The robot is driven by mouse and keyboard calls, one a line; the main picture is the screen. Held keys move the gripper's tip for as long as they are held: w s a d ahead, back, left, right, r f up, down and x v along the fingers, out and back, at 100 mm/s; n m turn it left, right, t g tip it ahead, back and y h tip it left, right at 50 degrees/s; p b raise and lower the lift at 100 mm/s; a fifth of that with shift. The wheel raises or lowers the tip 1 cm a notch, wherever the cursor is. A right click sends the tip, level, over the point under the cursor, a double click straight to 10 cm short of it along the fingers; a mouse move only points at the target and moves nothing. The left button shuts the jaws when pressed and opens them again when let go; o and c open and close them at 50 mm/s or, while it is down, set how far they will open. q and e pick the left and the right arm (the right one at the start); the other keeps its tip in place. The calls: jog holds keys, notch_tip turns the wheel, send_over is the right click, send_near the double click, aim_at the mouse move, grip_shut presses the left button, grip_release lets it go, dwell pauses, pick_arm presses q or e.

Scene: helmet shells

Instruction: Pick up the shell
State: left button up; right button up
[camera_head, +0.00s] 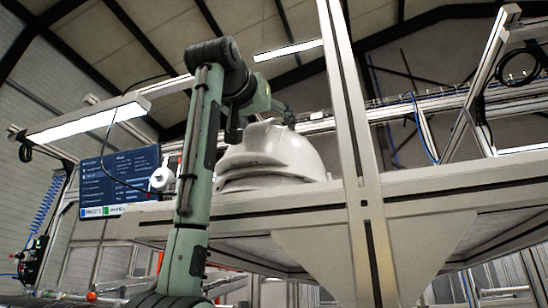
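A white helmet shell (290,152) sits on top of the raised workbench (290,200). Layered rims under its left side look like more shells stacked beneath it, but I cannot tell for sure. My green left arm rises from the bottom left and bends over at the top toward the shell. My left gripper (285,114) is at the shell's upper edge, small, dark and partly hidden. I cannot see its fingers clearly, nor whether it touches the shell. My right gripper is not in view.
A pale upright frame post (352,120) stands in front of the bench, right of the shell. A monitor (118,180) and a small white device (162,179) are at the left. The benchtop right of the post looks clear, though seen from a low angle.

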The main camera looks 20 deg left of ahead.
pick_arm(q)
jog(key=shift+w, duration=0.25)
jog(key=shift+s, duration=0.1)
grip_shut()
